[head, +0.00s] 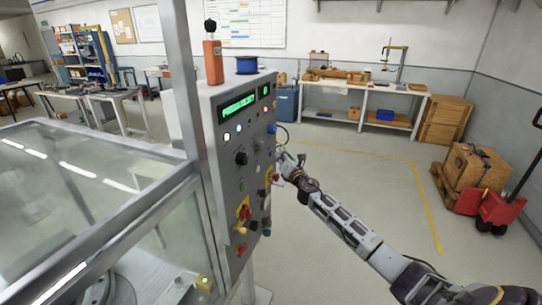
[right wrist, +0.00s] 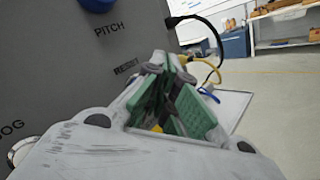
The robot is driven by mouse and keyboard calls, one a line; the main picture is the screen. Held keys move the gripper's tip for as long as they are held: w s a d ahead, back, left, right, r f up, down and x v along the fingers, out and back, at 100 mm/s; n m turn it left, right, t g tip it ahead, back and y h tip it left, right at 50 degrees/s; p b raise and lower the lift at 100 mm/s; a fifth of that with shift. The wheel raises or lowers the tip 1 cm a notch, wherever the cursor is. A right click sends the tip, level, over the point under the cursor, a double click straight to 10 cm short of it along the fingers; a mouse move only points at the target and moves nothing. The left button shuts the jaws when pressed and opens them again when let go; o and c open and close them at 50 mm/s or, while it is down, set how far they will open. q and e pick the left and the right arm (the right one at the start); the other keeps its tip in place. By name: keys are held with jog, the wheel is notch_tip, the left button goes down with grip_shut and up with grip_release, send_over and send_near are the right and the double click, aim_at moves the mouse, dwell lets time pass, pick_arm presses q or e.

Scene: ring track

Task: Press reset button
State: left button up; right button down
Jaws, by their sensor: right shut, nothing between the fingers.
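The grey control panel (head: 229,165) stands in the centre of the head view, with a green display and several buttons, lamps and knobs. My right gripper (head: 280,168) is at the panel's right edge, with its arm coming from the lower right. In the right wrist view its green-padded fingers (right wrist: 168,75) are shut and empty, close to the panel face (right wrist: 50,60). A RESET label (right wrist: 127,67) shows just left of the fingers. The reset button itself is hidden behind the gripper, and I cannot tell whether the fingers touch it. My left gripper is not in view.
A blue knob (right wrist: 97,4) sits above the PITCH label. A black cable (right wrist: 205,22) loops off the panel's edge. A glass-sided enclosure (head: 90,190) fills the left. Open floor (head: 370,165) lies right of the panel, with a red pallet jack (head: 492,208) beyond.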

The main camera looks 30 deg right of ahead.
jog(key=shift+w+a, duration=0.55)
jog(key=shift+w, duration=0.1)
dwell(1.6)
jog(key=shift+s+d, duration=0.1)
jog(key=shift+s, duration=0.05)
dwell(0.4)
jog(key=shift+s+d, duration=0.4)
jog(key=shift+s, duration=0.05)
jog(key=shift+s+d, duration=0.1)
jog(key=shift+s+d, duration=1.55)
jog(key=shift+s, duration=0.3)
dwell(0.3)
